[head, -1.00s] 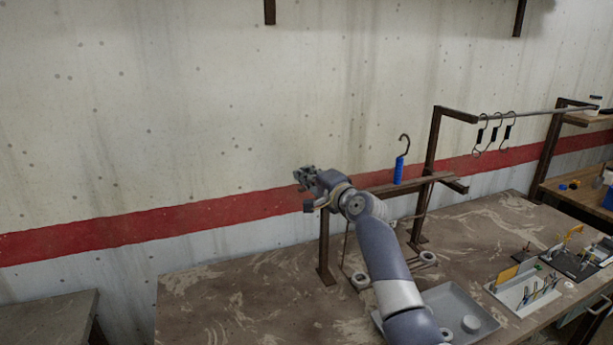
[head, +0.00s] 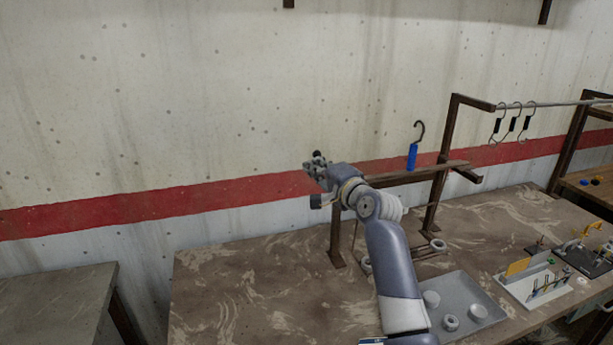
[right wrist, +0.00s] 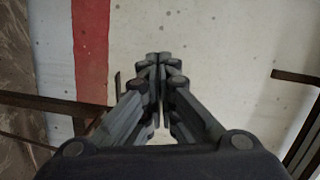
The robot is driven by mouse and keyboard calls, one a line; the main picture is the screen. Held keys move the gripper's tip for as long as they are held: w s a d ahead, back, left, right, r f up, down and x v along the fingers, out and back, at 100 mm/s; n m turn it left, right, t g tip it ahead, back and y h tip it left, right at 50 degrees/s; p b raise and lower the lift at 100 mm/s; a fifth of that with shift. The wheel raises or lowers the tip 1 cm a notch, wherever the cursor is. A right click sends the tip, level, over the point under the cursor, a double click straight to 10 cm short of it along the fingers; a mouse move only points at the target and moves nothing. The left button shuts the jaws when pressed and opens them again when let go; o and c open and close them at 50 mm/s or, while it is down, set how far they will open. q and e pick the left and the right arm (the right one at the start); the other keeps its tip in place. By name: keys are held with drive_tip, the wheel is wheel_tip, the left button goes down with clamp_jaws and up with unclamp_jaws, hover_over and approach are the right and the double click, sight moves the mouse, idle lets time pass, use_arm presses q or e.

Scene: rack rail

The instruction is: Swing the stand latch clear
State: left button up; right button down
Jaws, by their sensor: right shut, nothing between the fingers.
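A brown metal stand (head: 432,205) rises from the back of the table, with a crossbar (head: 420,174) along it. My right gripper (head: 317,165) is at the left end of the crossbar, a little above it. In the right wrist view my right gripper (right wrist: 160,62) is shut and empty, its fingertips together. A thin dark upright piece (right wrist: 117,84) shows left of the fingers there; I cannot tell whether it is the latch. The stand's left end is partly hidden by my arm, and no latch can be made out in the head view. My left gripper is not in view.
A blue-handled hook (head: 412,156) stands upright on the crossbar. Several black-handled hooks hang from a rail (head: 555,104) at the right. A grey tray (head: 465,290) with white round parts lies in front. The table's left part (head: 230,300) is clear.

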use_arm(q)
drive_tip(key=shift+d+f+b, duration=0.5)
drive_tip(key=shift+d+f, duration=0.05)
use_arm(e)
drive_tip(key=shift+s+a+r, duration=0.1)
drive_tip(key=shift+s+a, duration=0.2)
drive_tip(key=shift+s, duration=0.45)
drive_tip(key=shift+s+a+r, duration=0.15)
drive_tip(key=shift+s+a, duration=0.1)
drive_tip(key=shift+s, duration=0.5)
drive_tip(key=shift+s+a+r, duration=0.1)
drive_tip(key=shift+s+a, duration=0.2)
drive_tip(key=shift+s, duration=0.45)
